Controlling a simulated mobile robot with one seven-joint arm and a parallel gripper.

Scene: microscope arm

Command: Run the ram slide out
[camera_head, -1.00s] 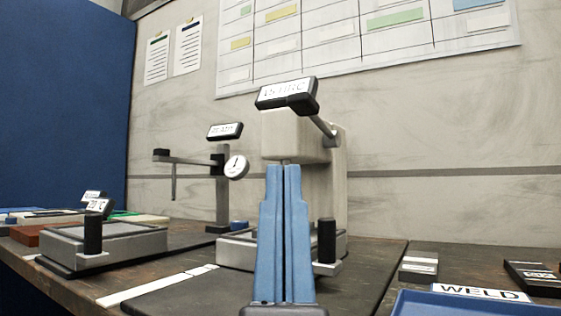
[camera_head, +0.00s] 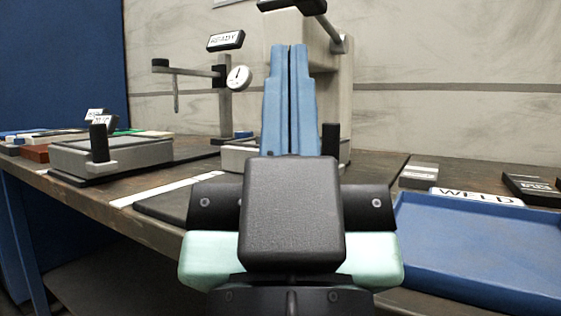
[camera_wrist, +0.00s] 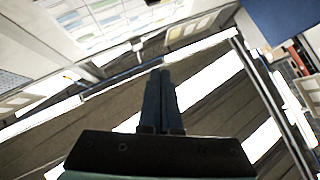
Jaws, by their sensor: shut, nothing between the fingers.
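A pale grey press (camera_head: 298,30) stands at the back of the bench in the head view, mostly behind my gripper. Under its head a low grey slide (camera_head: 238,155) with an upright black knob (camera_head: 330,138) shows on both sides of the fingers. I take this to be the ram slide, but cannot be sure. My gripper (camera_head: 290,47) has blue fingers pressed together, pointing up in front of the press. Whether they touch it cannot be told. In the wrist view the gripper (camera_wrist: 160,72) is also shut and empty; no slide can be made out there.
A dial gauge stand (camera_head: 220,75) with a READY sign (camera_head: 226,40) stands to the left. A grey plate unit (camera_head: 112,157) with a black knob is farther left.

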